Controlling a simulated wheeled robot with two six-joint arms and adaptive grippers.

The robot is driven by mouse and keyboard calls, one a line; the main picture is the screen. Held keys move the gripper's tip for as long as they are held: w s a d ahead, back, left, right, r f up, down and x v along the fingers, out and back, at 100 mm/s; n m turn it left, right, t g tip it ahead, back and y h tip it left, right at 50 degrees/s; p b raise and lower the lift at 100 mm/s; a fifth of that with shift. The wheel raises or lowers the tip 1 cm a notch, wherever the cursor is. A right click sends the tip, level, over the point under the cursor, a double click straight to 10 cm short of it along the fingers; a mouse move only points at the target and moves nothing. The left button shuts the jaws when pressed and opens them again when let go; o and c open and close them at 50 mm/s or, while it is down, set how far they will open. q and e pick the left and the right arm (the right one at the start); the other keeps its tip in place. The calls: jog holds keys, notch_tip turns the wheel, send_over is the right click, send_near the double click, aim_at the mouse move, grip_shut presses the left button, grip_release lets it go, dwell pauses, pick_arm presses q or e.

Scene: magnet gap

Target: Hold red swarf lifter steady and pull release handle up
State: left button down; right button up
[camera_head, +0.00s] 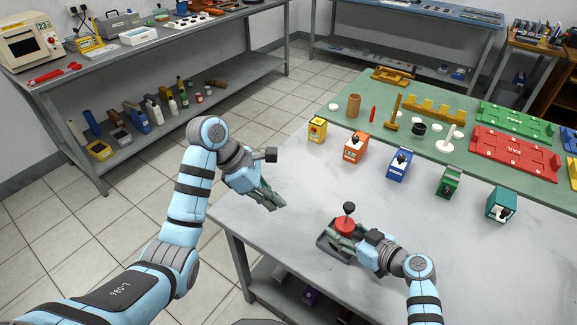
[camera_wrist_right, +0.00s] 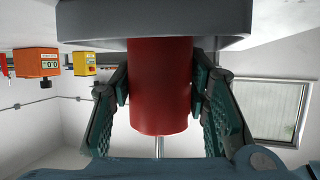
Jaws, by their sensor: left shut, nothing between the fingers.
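The red swarf lifter (camera_head: 345,226) stands upright in a shallow dark grey tray (camera_head: 326,247) near the front of the table. Its release handle, a thin rod with a black ball knob (camera_head: 349,207), sticks up from its top. My right gripper (camera_head: 341,234) is shut around the red body; in the right wrist view, which is upside down, its finger pads press both sides of the red cylinder (camera_wrist_right: 161,90). Part of the rod (camera_wrist_right: 158,146) shows there, and the knob is hidden. My left gripper (camera_head: 277,203) is shut and empty, left of the lifter and apart from it.
A row of coloured boxes with knobs, including yellow (camera_head: 317,131), orange (camera_head: 355,148) and blue (camera_head: 398,166), stands behind the lifter. Behind them is a green mat (camera_head: 350,86) with parts and trays. The grey table top (camera_head: 315,180) between the lifter and boxes is clear.

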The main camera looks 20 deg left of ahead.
jog(key=o, duration=0.4)
